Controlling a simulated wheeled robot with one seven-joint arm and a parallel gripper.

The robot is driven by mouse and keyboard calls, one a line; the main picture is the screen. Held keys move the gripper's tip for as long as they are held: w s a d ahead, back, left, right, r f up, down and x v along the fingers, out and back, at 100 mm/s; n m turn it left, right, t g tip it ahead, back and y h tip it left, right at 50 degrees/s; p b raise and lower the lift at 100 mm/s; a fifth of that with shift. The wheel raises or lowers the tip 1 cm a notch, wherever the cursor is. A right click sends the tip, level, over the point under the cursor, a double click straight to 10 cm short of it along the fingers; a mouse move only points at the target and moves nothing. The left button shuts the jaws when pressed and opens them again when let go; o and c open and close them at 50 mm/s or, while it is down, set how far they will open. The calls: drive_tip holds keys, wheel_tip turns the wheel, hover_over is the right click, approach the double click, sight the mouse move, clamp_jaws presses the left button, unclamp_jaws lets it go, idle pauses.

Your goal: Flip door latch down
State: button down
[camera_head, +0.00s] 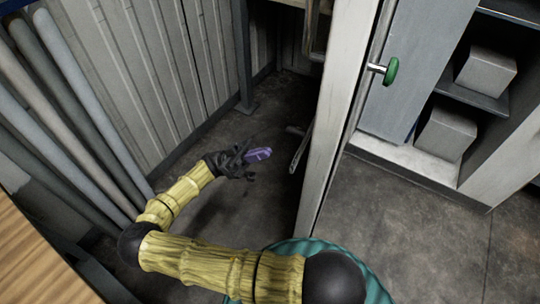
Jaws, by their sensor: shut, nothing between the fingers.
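A pale door (335,115) stands edge-on right of centre. A thin grey metal lever (301,148), which looks like the latch, sticks out from the door's left face. It slants, and a short stub shows at its upper left. My gripper (258,154), dark with purple fingers, is to the left of the lever, with a small gap between them in the picture. Its fingers look closed together and hold nothing. They point right toward the door. The lever's mount on the door is hidden from this angle.
A green knob (391,71) on a metal stem is right of the door's edge. Shelves with grey boxes (447,134) stand at the right. Several long pipes (62,90) lean at the left by a corrugated wall (150,70). Dark floor (245,215) is clear below my gripper.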

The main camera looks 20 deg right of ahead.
drive_tip(key=b+v, duration=0.1)
drive_tip(key=v, duration=0.1)
drive_tip(key=shift+w+a+f, duration=0.15)
drive_tip(key=shift+w+f, duration=0.05)
drive_tip(key=shift+w, duration=0.05)
idle(0.5)
